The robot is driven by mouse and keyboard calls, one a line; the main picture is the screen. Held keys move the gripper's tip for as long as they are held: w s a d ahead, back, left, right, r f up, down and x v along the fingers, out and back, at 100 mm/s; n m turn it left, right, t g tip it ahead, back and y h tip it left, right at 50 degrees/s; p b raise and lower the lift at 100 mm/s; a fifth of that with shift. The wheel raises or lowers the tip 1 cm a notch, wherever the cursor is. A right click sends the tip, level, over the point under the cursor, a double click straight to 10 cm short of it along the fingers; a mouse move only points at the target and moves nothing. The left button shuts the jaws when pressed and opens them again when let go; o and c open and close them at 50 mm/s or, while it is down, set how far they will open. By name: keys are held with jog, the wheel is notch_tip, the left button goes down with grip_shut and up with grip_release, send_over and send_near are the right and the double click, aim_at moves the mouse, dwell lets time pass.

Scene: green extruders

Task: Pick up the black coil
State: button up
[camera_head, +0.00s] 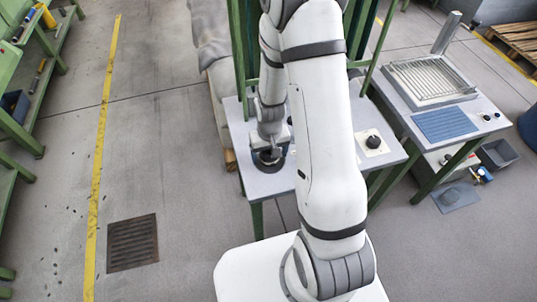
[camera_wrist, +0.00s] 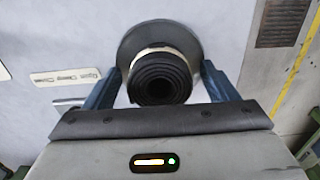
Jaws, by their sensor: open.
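The black coil (camera_wrist: 160,78) is a tight dark spiral roll with a pale band around it. In the wrist view it stands on a round dark grey base on the light grey table (camera_head: 233,130). My gripper (camera_wrist: 160,82) is open, with one blue-grey finger on each side of the coil. I cannot tell whether the fingers touch it. In the head view my gripper (camera_head: 270,155) is low over the left part of the table, and the dark round base shows under it. The coil itself is mostly hidden there by my wrist.
A black knob on a pale plate (camera_head: 373,142) sits to the right on the same table. Green posts (camera_head: 240,50) rise behind. A label strip (camera_wrist: 67,77) lies left of the coil. A second bench with a grille (camera_head: 432,80) stands at right. Floor at left is open around a grate (camera_head: 132,242).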

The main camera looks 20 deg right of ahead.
jog(key=shift+c, duration=0.2)
jog(key=c, duration=1)
jog(key=shift+c, duration=0.3)
